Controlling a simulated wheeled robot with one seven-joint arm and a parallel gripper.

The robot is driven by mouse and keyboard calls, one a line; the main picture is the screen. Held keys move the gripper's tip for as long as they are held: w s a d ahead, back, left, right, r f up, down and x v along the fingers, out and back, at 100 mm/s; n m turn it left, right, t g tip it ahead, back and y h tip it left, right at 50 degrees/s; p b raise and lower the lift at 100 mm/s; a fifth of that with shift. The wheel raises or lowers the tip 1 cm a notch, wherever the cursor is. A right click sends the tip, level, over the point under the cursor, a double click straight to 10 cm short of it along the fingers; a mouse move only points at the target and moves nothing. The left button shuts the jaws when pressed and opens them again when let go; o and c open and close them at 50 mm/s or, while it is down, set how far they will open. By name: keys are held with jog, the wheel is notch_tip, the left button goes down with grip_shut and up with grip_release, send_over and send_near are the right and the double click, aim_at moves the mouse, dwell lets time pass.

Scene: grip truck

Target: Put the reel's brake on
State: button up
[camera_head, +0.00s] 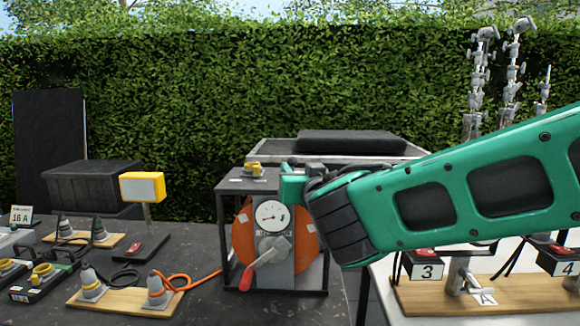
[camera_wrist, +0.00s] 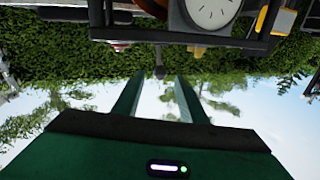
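The reel (camera_head: 243,238) has an orange drum in a dark frame, with a round gauge (camera_head: 271,214) on its grey front plate. A crank with a red handle (camera_head: 246,279) slants down to the left. My gripper (camera_head: 290,185) is at the reel's upper right, in front of the frame; its fingertips are hard to make out there. In the wrist view, which is upside down, the gripper (camera_wrist: 157,78) is open, its two fingers apart and empty. A small grey knob (camera_wrist: 159,72) shows between the fingertips; I cannot tell whether it is the brake. The gauge (camera_wrist: 211,10) is at the top edge.
A yellow fitting (camera_head: 254,168) sits on the reel's frame. Orange cable (camera_head: 190,281) runs left to plugs on a wooden board (camera_head: 125,301). A yellow-framed sign (camera_head: 142,187) stands left of the reel. A white table (camera_head: 385,290) with numbered boxes is at right.

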aim_at(294, 164)
jog(key=x, duration=0.7)
jog(key=shift+c, duration=0.3)
